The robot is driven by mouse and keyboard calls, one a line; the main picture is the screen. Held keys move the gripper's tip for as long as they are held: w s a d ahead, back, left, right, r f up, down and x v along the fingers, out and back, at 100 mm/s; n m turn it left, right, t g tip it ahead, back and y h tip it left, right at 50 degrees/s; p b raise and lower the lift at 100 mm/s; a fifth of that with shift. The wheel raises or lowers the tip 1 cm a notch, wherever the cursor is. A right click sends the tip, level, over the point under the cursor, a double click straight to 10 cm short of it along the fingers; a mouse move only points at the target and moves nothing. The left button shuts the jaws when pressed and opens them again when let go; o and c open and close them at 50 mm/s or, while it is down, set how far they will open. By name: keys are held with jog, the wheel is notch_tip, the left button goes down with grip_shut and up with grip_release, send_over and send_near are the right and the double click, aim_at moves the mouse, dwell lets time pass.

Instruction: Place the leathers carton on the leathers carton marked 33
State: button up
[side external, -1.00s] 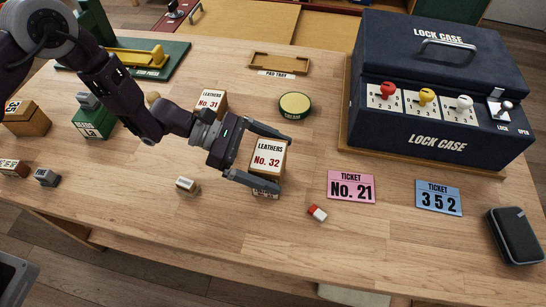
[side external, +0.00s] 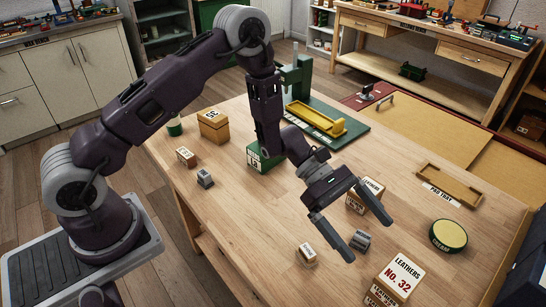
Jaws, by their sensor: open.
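The leathers carton No. 32 (side external: 399,279) is a tan box with a white label and red lettering, at the bottom of the view.
A small grey piece (side external: 361,239) shows between my fingertips, seemingly on the table. A small white-labelled block (side external: 307,253) lies nearby. A round tin (side external: 448,235) and a pad tray (side external: 448,185) stand right. A green press (side external: 325,120) stands behind.

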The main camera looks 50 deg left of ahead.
jog(key=s+a+r+m+g+y, duration=0.1)
jog(key=s+a+r+m+y, duration=0.2)
jog(key=s+r+m, duration=0.45)
jog(key=s+a+r+m+g+y, duration=0.15)
jog(key=s+r+m, duration=0.25)
jog(key=r, duration=0.6)
jog(key=s+a+r+m+t+y, duration=0.2)
jog(key=s+a, duration=0.4)
jog(key=a, duration=0.3)
jog(key=s+a+r+m+t+y, duration=0.2)
jog(key=s+a+m+t+y, duration=0.2)
jog(key=s+a+t+y, duration=0.2)
jog(key=a+y, duration=0.1)
jog(key=a, duration=0.1)
jog(key=shift+s+a, duration=0.2)
jog(key=shift+a, duration=0.15)
